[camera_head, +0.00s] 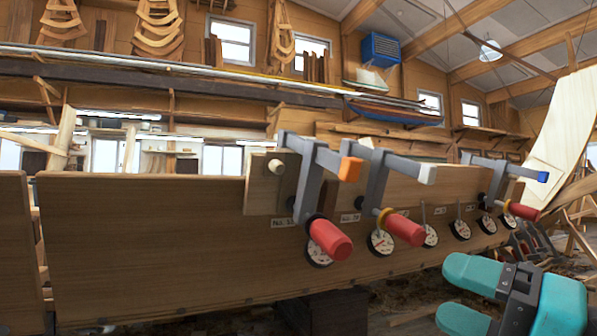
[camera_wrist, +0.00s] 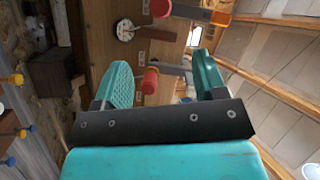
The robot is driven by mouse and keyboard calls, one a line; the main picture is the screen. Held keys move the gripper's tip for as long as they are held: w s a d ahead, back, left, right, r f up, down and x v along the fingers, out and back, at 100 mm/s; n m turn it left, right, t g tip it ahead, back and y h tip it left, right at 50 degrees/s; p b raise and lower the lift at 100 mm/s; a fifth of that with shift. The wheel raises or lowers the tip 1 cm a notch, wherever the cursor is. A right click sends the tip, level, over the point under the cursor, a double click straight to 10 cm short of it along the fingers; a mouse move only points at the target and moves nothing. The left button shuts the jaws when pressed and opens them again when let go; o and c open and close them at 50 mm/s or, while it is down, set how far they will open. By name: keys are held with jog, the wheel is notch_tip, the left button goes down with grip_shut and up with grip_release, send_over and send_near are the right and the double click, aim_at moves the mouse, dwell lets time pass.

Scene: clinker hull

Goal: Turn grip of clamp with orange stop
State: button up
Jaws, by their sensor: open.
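The clamp with the orange stop is the leftmost on the plank in the head view, with its orange stop (camera_head: 349,169) at the top right end of its grey frame (camera_head: 307,178). Its red grip (camera_head: 330,240) sticks out low, in front of a round dial (camera_head: 318,252). In the wrist view the orange stop (camera_wrist: 219,18) and a red grip (camera_wrist: 160,8) are at the top edge, outside the jaws. My teal gripper (camera_head: 450,295) is open and empty at the lower right, apart from that clamp. Another red grip (camera_wrist: 150,81) shows between its fingers, farther off.
A clamp with a white stop (camera_head: 427,174) and red grip (camera_head: 404,229) stands right of it. A clamp with a blue stop (camera_head: 543,177) is farther right. Several dials line the wooden plank (camera_head: 150,235). Free space lies before the plank, left of my gripper.

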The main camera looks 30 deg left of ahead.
jog(key=n+t+h+p, duration=0.5)
jog(key=n+p, duration=0.3)
jog(key=p, duration=1.1)
send_near(332, 239)
jog(key=p+x, duration=0.3)
jog(key=p, duration=0.1)
jog(key=p+x, duration=0.4)
jog(key=p, duration=0.1)
jog(key=w+p+x, duration=0.1)
jog(key=p+x, duration=0.2)
jog(key=p, duration=0.1)
jog(key=shift+w+d, duration=0.1)
jog(key=shift+w, duration=0.1)
jog(key=shift+w+a+f+p, duration=0.2)
jog(key=shift+w+a+p, duration=0.15)
jog(key=shift+a+p, duration=0.1)
